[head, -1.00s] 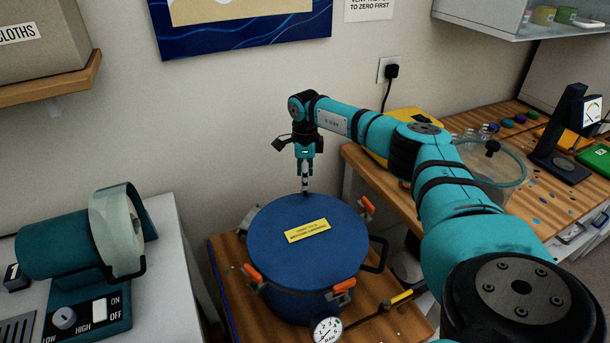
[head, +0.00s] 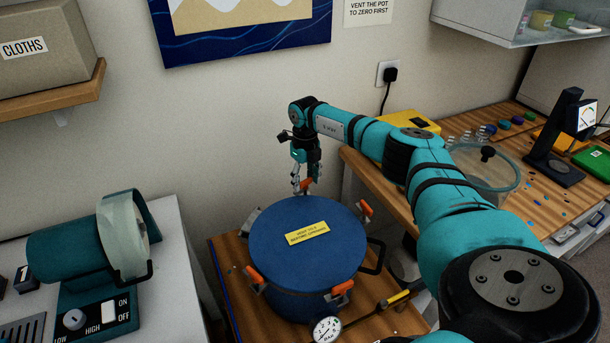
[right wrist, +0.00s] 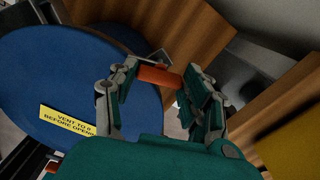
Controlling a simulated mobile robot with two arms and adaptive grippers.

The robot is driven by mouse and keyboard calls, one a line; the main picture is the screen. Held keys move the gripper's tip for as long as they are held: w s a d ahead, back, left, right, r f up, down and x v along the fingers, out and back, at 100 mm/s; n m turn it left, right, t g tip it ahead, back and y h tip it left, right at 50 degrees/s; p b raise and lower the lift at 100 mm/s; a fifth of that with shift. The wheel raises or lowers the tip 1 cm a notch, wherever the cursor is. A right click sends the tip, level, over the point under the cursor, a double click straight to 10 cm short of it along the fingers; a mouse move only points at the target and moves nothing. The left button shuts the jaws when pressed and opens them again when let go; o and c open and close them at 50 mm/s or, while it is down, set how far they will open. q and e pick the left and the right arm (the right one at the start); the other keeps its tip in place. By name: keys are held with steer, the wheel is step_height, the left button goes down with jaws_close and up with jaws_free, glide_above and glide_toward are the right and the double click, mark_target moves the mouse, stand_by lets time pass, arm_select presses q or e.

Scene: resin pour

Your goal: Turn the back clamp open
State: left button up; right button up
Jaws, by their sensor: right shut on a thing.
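The blue pot (head: 300,250) stands on a wooden surface with its lid on and a yellow label on top. The back clamp's orange handle (head: 306,184) stands up behind the lid's far rim. My right gripper (head: 304,188) reaches down there and is shut on this handle. In the right wrist view the orange handle (right wrist: 160,77) lies across between the fingers of my right gripper (right wrist: 160,98). The clamp's lower part is hidden behind the lid. My left gripper is not in view.
Other orange clamps sit at the pot's front left (head: 254,274), front right (head: 342,288) and right (head: 364,207). A gauge (head: 326,329) is at the front. A teal machine (head: 90,250) stands left. A cluttered bench (head: 535,190) is on the right.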

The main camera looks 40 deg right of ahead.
mark_target(306, 180)
steer(key=m, duration=0.2)
steer(key=m+p, duration=0.1)
steer(key=m, duration=0.1)
steer(key=shift+d+r+m+p, duration=0.1)
steer(key=shift+r+m+p, duration=0.1)
steer(key=shift+m+p, duration=0.7)
steer(key=shift+m, duration=1)
steer(key=shift+f, duration=0.1)
steer(key=o, duration=1.2)
steer(key=shift+c, duration=0.2)
step_height(306, 180, up, 12)
steer(key=shift+f, duration=0.1)
